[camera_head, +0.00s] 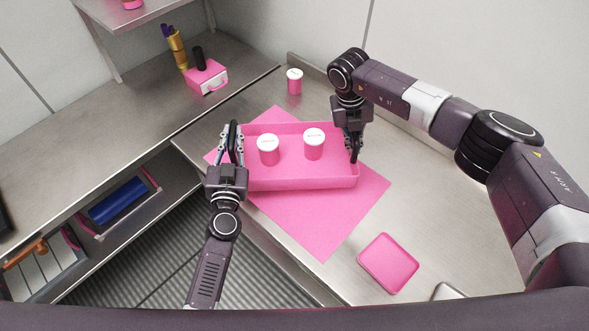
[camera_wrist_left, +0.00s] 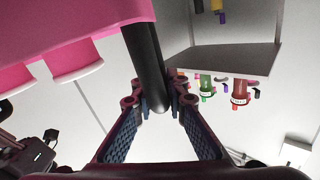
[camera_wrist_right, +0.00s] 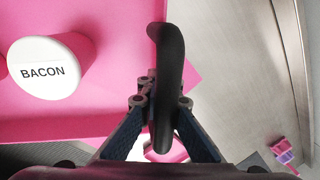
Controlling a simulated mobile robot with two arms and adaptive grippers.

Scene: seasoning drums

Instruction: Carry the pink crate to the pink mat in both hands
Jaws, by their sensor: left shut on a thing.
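The pink crate (camera_head: 305,183) is over the pink mat (camera_head: 325,235), toward its far part. Whether it touches the mat I cannot tell. Two pink drums with white lids stand in it, a left one (camera_head: 268,152) and a right one (camera_head: 313,147); the right wrist view shows a BACON lid (camera_wrist_right: 45,68). My left gripper (camera_head: 232,145) is shut on the crate's black left handle (camera_wrist_left: 148,60). My right gripper (camera_head: 354,155) is at the right end, its fingers closed around the black right handle (camera_wrist_right: 168,65). The mat's middle is hidden under the crate.
Another pink drum (camera_head: 294,82) stands behind on the counter. A pink square tray (camera_head: 388,263) lies at the front right. A pink box (camera_head: 206,77) and bottles (camera_head: 177,48) stand on the left counter. The counter right of the mat is clear.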

